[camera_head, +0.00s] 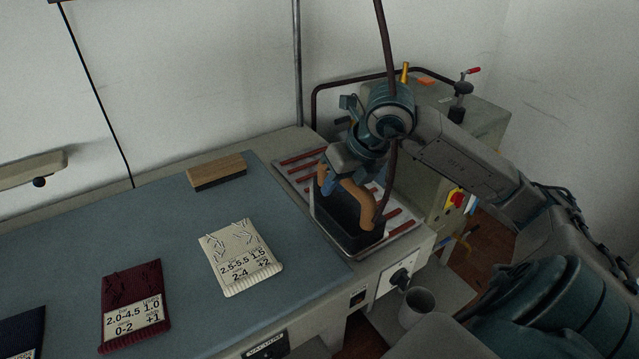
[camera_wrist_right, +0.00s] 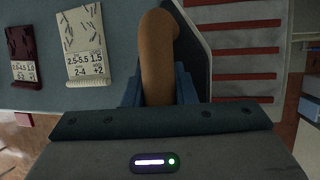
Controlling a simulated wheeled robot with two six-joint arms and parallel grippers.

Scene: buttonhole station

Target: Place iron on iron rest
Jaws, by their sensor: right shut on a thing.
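The iron (camera_head: 345,222) has a dark body and a curved tan handle, and it is at the right end of the blue-grey table. The iron rest (camera_head: 398,222) is a light plate with red-brown strips. The iron is over its left part; I cannot tell whether it touches the plate. My right gripper (camera_head: 341,183) is shut on the iron's handle. In the right wrist view the handle (camera_wrist_right: 158,60) runs between the fingers, and the striped rest (camera_wrist_right: 245,50) lies to the right. My left gripper is not in view.
A wooden brush (camera_head: 217,168) and several knit swatches with labels, such as the cream one (camera_head: 240,257), lie on the blue-grey table (camera_head: 180,228). A grey cup (camera_head: 416,305) stands on a lower shelf at the front right. A hose rises beside my right arm.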

